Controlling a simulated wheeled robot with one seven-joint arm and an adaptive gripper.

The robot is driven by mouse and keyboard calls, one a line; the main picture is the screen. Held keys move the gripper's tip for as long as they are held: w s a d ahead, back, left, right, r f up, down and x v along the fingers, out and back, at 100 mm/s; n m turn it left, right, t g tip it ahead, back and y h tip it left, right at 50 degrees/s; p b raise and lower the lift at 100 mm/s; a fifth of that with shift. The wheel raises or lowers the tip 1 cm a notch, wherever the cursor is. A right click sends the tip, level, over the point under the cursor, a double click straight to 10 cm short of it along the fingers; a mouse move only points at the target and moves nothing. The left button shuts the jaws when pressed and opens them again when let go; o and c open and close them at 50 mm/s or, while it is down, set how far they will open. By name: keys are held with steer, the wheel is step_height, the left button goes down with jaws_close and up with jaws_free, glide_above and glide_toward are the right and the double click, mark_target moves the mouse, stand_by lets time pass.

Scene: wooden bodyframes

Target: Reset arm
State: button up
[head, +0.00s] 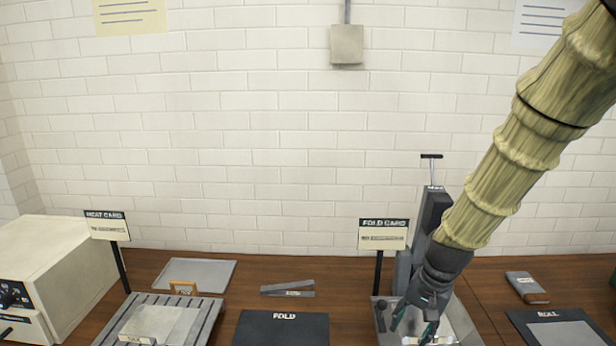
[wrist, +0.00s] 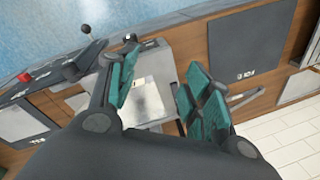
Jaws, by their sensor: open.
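My arm (head: 509,160) comes in from the upper right in the head view and reaches down to the bench. My gripper (head: 414,325) is at its end, low over a grey metal tray-like base (head: 463,326) of a dark upright device (head: 431,215). In the wrist view my gripper (wrist: 160,92) shows two teal-padded fingers spread apart, with nothing between them. Behind the fingers is the light grey base (wrist: 158,68) with a small pale piece on it. I cannot tell whether the fingertips touch the base.
A "FOLD CARD" sign (head: 383,234) stands close left of my gripper. A dark "FOLD" mat (head: 282,328), a ribbed plate (head: 203,322) and a cream box (head: 62,272) lie further left. A "ROLL" mat (head: 561,327) and a small book (head: 526,287) are right.

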steer(key=s+f+n, duration=0.1)
steer(key=s+f, duration=0.3)
steer(key=f, duration=0.4)
steer(key=s+f+n+h, duration=0.1)
steer(key=s+f, duration=0.4)
steer(key=f, duration=0.4)
steer(key=s+f+n, duration=0.1)
steer(key=s+f, duration=0.3)
steer(key=f, duration=0.4)
steer(key=s+f+n+b, duration=0.1)
steer(key=s+f, duration=0.5)
steer(key=s, duration=0.4)
steer(key=s+f+n+g, duration=0.1)
steer(key=s+f+n, duration=0.1)
steer(key=s+f, duration=0.4)
steer(key=s, duration=0.4)
steer(key=shift+a+f+n+h+b, duration=0.25)
steer(key=shift+a+n+h+b, duration=0.05)
steer(key=shift+a+b, duration=0.1)
steer(key=shift+w, duration=0.1)
